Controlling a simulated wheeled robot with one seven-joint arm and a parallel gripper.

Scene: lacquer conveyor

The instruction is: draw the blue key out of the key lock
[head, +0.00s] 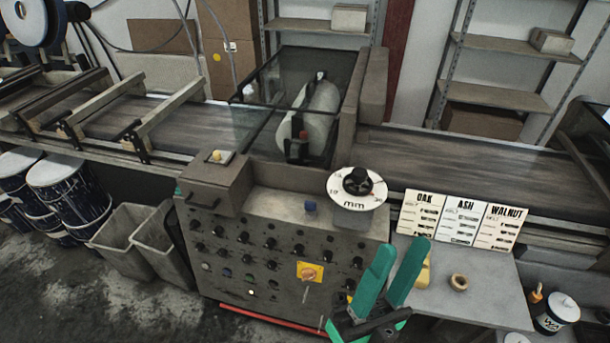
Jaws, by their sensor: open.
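A small blue piece, which looks like the blue key (310,206), stands up from the sloping top of the grey control console (262,207), left of the round mm dial. The key lock under it is too small to make out. My gripper (402,250) has two green fingers spread apart with nothing between them. It is at the lower right of the key, in front of the console's right side and the side table, and clear of the key.
The white mm dial (357,188) with a black knob stands close right of the key. A grey side table (490,300) holds wood cards (462,219), a wooden ring (459,283) and a partly hidden yellow object (424,272). A glass-sided roller housing (318,95) rises behind the console.

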